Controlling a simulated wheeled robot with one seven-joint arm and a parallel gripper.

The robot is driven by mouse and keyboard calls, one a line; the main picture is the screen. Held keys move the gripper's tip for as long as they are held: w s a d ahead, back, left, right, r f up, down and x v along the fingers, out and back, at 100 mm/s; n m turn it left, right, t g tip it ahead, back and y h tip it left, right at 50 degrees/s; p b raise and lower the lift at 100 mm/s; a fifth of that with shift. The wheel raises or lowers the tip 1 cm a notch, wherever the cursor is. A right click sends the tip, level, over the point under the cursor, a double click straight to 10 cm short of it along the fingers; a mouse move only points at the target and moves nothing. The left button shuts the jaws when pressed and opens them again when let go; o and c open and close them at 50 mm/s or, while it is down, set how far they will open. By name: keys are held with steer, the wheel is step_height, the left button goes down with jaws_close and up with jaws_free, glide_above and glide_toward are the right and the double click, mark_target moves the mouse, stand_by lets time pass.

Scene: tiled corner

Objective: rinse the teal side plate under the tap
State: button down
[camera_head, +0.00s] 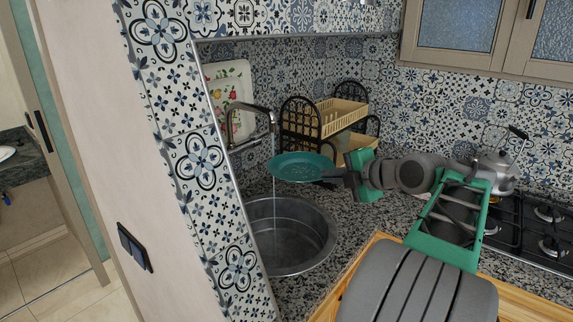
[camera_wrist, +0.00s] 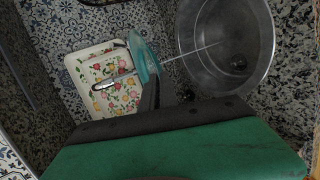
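The teal side plate (camera_head: 297,166) is held in the air above the round steel sink (camera_head: 290,238), roughly level. My gripper (camera_head: 330,175) is shut on its right rim. The tap (camera_head: 250,109) arches from the left, its spout just above the plate's left edge. A thin stream of water runs down there into the sink; I cannot tell whether it strikes the plate or passes its edge. In the wrist view the plate (camera_wrist: 143,57) shows nearly edge-on beyond my gripper (camera_wrist: 157,88), with the stream between it and the sink (camera_wrist: 245,85).
A floral tray (camera_head: 228,90) leans on the tiled wall behind the tap. A dish rack (camera_head: 343,112) stands on the granite counter behind the plate. A kettle (camera_head: 494,168) sits on the gas hob (camera_head: 530,232) at right. A tiled wall edge borders the sink's left.

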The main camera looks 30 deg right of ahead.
steer(key=p+v, duration=0.3)
steer(key=v, duration=0.6)
steer(key=shift+s+d+f, duration=0.35)
